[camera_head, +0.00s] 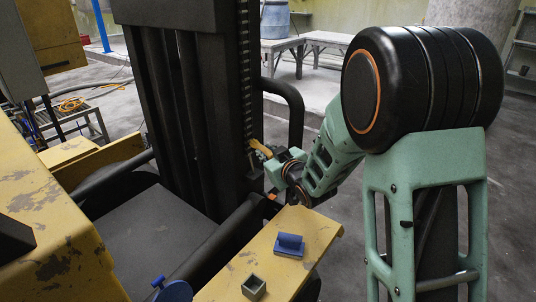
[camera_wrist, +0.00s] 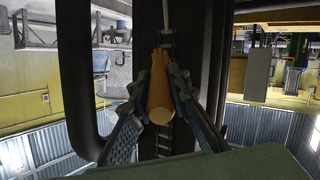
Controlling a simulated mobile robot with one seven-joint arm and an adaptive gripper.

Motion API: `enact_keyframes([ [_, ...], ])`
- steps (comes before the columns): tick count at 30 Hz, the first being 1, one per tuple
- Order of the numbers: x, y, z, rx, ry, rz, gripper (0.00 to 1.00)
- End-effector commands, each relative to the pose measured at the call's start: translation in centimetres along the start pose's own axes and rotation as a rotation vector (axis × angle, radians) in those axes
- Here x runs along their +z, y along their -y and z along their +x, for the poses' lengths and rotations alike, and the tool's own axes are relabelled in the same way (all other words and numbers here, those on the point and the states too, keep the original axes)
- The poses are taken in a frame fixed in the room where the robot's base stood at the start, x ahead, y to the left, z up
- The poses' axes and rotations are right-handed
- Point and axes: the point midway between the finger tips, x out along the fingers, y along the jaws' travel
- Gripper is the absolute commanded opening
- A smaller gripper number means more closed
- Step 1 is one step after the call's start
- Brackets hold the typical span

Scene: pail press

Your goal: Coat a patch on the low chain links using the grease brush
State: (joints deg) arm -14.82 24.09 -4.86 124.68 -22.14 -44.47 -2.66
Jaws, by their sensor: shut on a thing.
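The grease brush shows as an orange-tan piece (camera_wrist: 159,88) between my gripper's two fingers (camera_wrist: 161,78) in the wrist view. My gripper is shut on it. In the head view the brush (camera_head: 260,148) sticks out from my gripper (camera_head: 272,160) toward the mast. The dark chain (camera_head: 244,75) runs down the right side of the mast, and it also shows behind the brush in the wrist view (camera_wrist: 167,42). The brush tip is close to the low part of the chain. I cannot tell whether it touches.
A black curved bar (camera_head: 294,105) stands right of the chain, near my arm. A yellow ledge (camera_head: 312,228) below holds a blue block (camera_head: 289,245) and a small open grey-green box (camera_head: 254,287). A blue barrel (camera_head: 275,20) stands behind on a table.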

Motion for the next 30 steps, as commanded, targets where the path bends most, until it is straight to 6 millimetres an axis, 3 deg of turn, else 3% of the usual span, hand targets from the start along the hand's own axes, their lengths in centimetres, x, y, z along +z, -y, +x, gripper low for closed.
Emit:
enact_keyframes([
  [10,-0.4,0.1,0.3,0.000,-0.002,0.000,0.00],
  [21,-3.1,-0.8,-0.7,0.001,-0.002,0.000,0.00],
  [30,-4.1,-1.1,-1.1,0.000,-0.002,0.000,0.00],
])
